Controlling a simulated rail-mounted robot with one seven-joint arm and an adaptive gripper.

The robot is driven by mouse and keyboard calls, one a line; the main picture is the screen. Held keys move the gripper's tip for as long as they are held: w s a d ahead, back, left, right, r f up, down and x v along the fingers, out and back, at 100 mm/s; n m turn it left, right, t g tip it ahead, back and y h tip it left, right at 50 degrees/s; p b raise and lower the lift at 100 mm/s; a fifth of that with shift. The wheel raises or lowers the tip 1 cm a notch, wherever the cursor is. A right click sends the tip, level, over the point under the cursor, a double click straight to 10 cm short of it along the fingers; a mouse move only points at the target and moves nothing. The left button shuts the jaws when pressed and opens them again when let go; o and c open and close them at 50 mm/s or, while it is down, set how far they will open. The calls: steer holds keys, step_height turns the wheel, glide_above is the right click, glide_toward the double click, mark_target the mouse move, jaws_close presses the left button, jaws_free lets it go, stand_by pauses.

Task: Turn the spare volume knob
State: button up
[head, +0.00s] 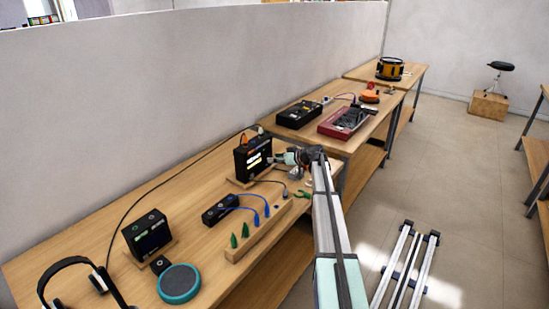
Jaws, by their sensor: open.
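My arm reaches along the bench, and my gripper (277,159) is at its far end, small in the head view. It is open and points left at the front of a black box with a lit screen (253,157). Whether it touches the box is too small to tell. I cannot make out the spare volume knob for sure; a knob on the box's front near my gripper would be hidden or too small.
On the wooden bench (195,212) stand a black power strip (220,209) with blue cables, a wooden rack (258,231), a second black box (147,234), a teal round speaker (179,284) and headphones (70,264). A wall runs behind. The floor right of the bench is mostly open.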

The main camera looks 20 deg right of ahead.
steer(key=shift+w+a+f, duration=0.2)
steer(key=shift+w, duration=0.1)
jaws_close()
